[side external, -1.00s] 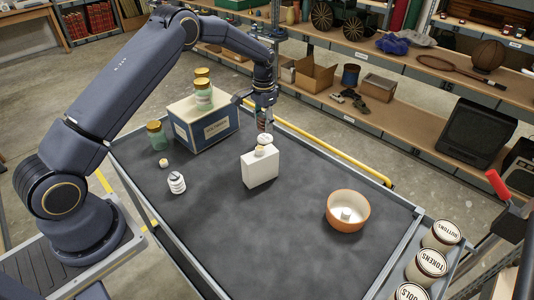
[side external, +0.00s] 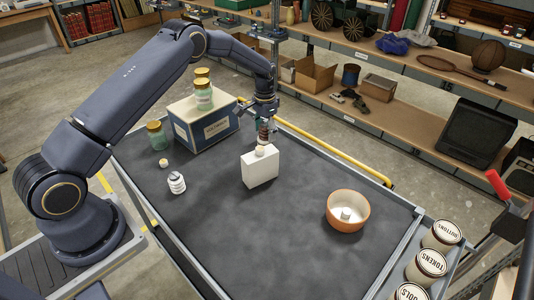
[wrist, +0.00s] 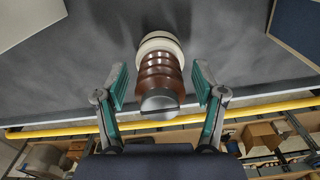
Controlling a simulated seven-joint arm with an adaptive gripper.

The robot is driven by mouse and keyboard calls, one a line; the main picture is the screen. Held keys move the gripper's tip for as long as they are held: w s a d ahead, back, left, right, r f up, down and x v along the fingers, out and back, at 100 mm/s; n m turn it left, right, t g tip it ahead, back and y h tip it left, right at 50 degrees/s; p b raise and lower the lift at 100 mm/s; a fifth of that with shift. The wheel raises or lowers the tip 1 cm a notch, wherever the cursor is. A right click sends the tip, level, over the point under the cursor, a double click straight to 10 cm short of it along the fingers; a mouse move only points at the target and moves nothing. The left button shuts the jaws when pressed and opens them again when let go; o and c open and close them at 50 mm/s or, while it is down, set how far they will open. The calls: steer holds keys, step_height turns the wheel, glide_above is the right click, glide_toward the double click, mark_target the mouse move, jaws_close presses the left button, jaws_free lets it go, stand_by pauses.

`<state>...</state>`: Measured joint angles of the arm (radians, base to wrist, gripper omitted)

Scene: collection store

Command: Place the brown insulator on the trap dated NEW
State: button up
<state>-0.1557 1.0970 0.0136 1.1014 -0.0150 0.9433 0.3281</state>
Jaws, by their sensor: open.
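A brown ribbed insulator (wrist: 160,75) with a grey metal end and a cream rim stands between the two fingers of my gripper (wrist: 160,97) in the wrist view. The fingers are open, with a gap on each side of it. In the side view the brown insulator (side external: 264,132) shows just under my gripper (side external: 263,121), behind the white block (side external: 259,171). Its lower part is partly hidden there. A white ribbed insulator (side external: 177,183) stands at the left. I see no readable date NEW, so I cannot tell which thing is that trap.
A blue box (side external: 205,130) with jars on top stands back left, a green jar (side external: 157,136) beside it. An orange bowl (side external: 347,211) holding a small white cube is at right. Labelled tins (side external: 426,265) stand beyond the right edge. The front middle of the dark table is clear.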

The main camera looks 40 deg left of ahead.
mark_target(265, 123)
step_height(265, 123, up, 12)
steer(key=shift+f, duration=0.15)
steer(key=s+d+r+t, duration=0.1)
steer(key=s+d+r, duration=0.2)
steer(key=s+r, duration=0.5)
steer(key=s+d+r+t, duration=0.2)
steer(key=s+r, duration=0.4)
steer(key=r, duration=0.4)
steer(key=s+d+f+n+t, duration=0.1)
steer(key=s+d, duration=0.3)
steer(key=s, duration=1.7)
steer(key=shift+f+n+t, duration=0.15)
steer(key=shift+n+t, duration=0.25)
steer(key=shift+t, duration=0.4)
